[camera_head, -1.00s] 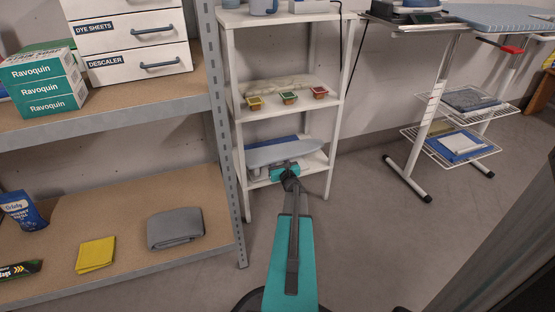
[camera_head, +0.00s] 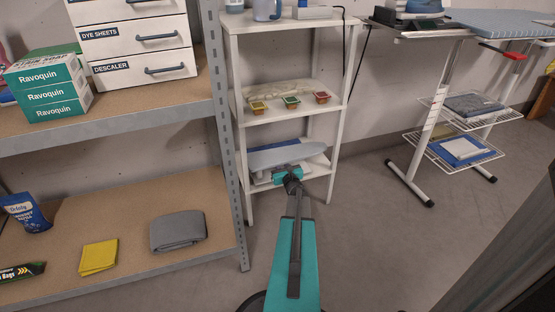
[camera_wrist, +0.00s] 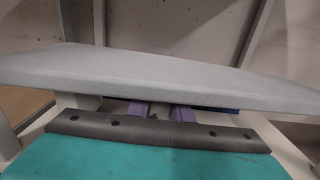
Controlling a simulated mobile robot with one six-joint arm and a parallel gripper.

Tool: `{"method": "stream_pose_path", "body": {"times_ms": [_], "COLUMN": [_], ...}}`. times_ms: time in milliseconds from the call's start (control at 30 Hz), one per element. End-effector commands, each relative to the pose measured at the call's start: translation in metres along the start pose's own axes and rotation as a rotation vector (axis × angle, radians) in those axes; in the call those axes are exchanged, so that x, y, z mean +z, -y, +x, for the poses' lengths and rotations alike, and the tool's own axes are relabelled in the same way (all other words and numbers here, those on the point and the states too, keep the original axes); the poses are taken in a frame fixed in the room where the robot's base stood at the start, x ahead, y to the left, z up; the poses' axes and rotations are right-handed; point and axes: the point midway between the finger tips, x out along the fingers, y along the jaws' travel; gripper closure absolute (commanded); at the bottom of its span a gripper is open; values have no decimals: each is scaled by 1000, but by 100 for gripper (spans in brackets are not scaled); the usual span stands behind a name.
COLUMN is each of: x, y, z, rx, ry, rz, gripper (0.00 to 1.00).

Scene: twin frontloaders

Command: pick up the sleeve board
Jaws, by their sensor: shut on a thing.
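The sleeve board (camera_head: 287,157) is a long, padded, pale grey-blue board at the lower shelf of the white rack. In the wrist view its padded top (camera_wrist: 165,78) spans nearly the whole picture, roughly level, narrowing to the right. My gripper (camera_head: 287,171) reaches in low from the front. In the wrist view my gripper (camera_wrist: 163,111) has its purplish fingers beneath the padded top, shut on the board's support. The fingertips and the board's base are largely hidden, so I cannot tell whether the base touches the shelf.
The white rack (camera_head: 240,150) has posts close on both sides of the board. Small coloured pots (camera_head: 291,102) stand on the shelf above. A blue flat item (camera_head: 262,147) lies behind the board. A metal shelving unit (camera_head: 227,130) stands left. Open floor (camera_head: 360,230) lies to the right.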

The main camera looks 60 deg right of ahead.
Motion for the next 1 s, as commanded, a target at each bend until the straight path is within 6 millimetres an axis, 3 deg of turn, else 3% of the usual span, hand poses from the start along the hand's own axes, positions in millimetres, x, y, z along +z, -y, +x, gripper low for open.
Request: {"method": "stream_pose_path", "body": {"times_ms": [33,367,1000], "x": [14,69,65], "y": [0,-1,-1], "z": [0,0,-102], "rx": [1,2,-1], "ry": [5,6,3], "rz": [0,-1,0], "gripper": [100,100,100]}}
